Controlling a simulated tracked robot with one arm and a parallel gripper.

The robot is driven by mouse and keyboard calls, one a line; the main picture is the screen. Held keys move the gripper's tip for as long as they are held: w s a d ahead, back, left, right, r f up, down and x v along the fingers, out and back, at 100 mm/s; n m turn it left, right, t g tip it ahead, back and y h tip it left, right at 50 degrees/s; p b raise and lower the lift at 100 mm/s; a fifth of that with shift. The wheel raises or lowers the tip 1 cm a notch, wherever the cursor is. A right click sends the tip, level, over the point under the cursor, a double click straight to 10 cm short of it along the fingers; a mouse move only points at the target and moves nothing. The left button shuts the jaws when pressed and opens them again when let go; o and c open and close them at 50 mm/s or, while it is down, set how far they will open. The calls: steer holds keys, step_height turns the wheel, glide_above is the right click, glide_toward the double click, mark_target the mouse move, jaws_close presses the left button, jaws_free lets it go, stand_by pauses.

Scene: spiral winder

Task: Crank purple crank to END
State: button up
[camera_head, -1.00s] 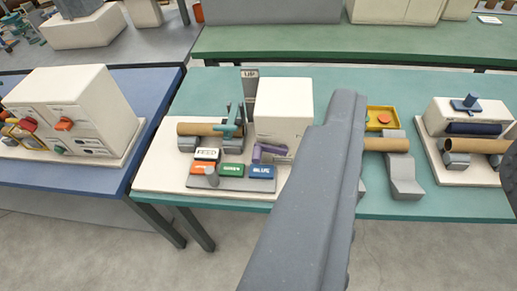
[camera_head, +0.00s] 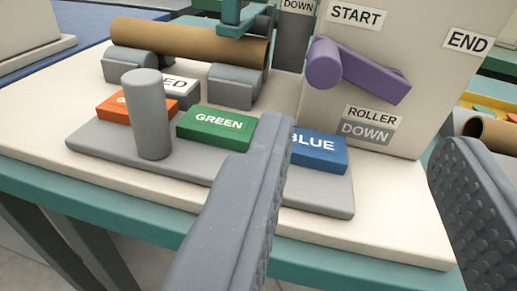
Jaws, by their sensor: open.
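The purple crank (camera_head: 362,72) is mounted on the front of the cream machine box. Its round knob (camera_head: 324,64) is at the left end, under the START label (camera_head: 355,15), and its arm slopes down to the right. The END label (camera_head: 467,40) is at the upper right of the same face. My gripper (camera_head: 365,155) is open, with one finger below and left of the crank and the other at the right edge. Nothing is between the fingertips, and they are apart from the crank.
A grey panel holds orange, green (camera_head: 216,126) and blue (camera_head: 318,152) buttons, with a grey post (camera_head: 147,115) standing in front of the orange one. A ROLLER DOWN label (camera_head: 370,122) is below the crank.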

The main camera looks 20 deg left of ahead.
mark_target(326, 81)
steer(key=shift+a+f+b+x, duration=0.15)
steer(key=shift+f+b+x, duration=0.2)
steer(key=shift+x, duration=1.9)
steer(key=shift+a+f+b+x, duration=0.25)
steer(key=shift+b+x, duration=0.1)
steer(key=shift+x, duration=1.85)
steer(key=shift+a+f+b+x, duration=0.1)
steer(key=shift+f+b+x, duration=0.25)
steer(key=shift+x, duration=1.9)
steer(key=shift+s, duration=0.1)
jaws_close()
steer(key=shift+d, duration=0.1)
